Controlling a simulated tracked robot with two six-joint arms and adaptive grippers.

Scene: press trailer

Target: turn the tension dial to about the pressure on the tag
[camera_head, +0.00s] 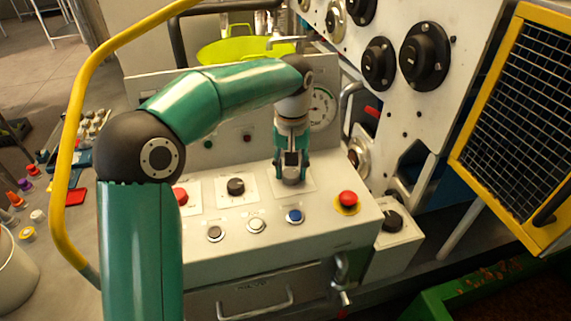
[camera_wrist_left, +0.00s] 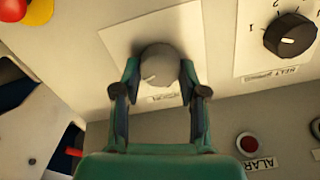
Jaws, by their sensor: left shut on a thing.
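The tension dial appears to be the round grey knob (camera_wrist_left: 159,64) on a white plate in the left wrist view, with a pale pointer line on its face. My left gripper (camera_wrist_left: 159,80) is shut on this knob, one finger on each side. In the head view my left gripper (camera_head: 291,168) points down at the panel and hides most of the knob. A small label (camera_wrist_left: 163,97) beside the knob is partly covered and unreadable. A white round gauge (camera_head: 321,107) stands behind the gripper, its reading too small to tell. I cannot make out a pressure tag. My right gripper is not in view.
A black numbered selector knob (camera_head: 236,186) sits left of my gripper. A red mushroom button (camera_head: 347,199) stands to the right, and a blue button (camera_head: 294,216) in front. A yellow rail (camera_head: 76,120) runs left of my arm; a yellow-framed mesh guard (camera_head: 520,120) is at right.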

